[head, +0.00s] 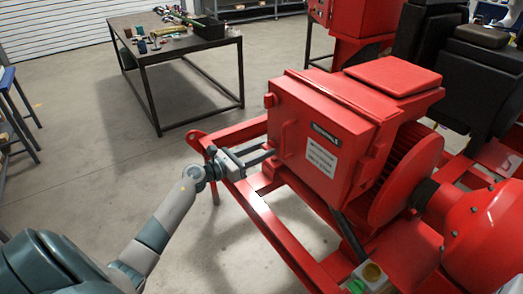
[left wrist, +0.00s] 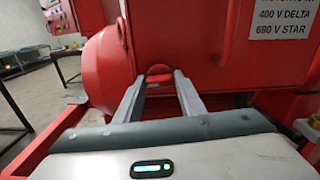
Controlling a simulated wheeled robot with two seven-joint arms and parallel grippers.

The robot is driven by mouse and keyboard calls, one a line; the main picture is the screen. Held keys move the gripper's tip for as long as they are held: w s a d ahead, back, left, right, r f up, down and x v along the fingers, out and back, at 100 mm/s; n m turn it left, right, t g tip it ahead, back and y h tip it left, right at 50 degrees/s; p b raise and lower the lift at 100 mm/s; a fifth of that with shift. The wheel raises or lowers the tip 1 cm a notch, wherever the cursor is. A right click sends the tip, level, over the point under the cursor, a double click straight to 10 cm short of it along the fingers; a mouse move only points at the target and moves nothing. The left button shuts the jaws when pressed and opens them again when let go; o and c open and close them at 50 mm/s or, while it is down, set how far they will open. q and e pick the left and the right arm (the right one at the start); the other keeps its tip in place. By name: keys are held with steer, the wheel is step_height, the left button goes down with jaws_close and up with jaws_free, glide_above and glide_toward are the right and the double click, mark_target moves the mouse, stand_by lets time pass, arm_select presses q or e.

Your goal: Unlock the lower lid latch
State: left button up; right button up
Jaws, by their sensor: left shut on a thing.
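The red motor terminal box (head: 325,130) has a closed front lid with a black nameplate and a white label. My left gripper (head: 271,155) is at the lower left edge of the box. In the left wrist view my left gripper (left wrist: 160,78) has its two grey fingers on either side of a small red latch (left wrist: 159,70) low on the box, and it is shut on it. The fingers hide the latch in the head view. A further red latch (head: 269,100) shows higher on the box's left edge. My right gripper is in neither view.
The red skid frame (head: 265,215) runs below the box and my left forearm. A finned red motor (head: 415,165) stands right of the box. A dark table (head: 185,45) with tools and a black bin stands behind on open floor.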

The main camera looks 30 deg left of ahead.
arm_select(q)
steer(key=n+p, duration=0.1)
steer(key=n, duration=0.3)
steer(key=shift+r+n+p, duration=0.1)
steer(key=shift+n+p, duration=0.2)
steer(key=shift+p, duration=0.05)
steer(key=n+p, duration=0.1)
steer(key=n, duration=0.3)
steer(key=shift+a+p, duration=0.1)
steer(key=shift+p, duration=0.2)
steer(key=n+p, duration=0.1)
steer(key=n, duration=0.4)
steer(key=shift+n+p, duration=0.75)
steer(key=shift+n, duration=1.05)
steer(key=o, duration=1)
steer(key=shift+o, duration=0.2)
steer(key=shift+f, duration=0.2)
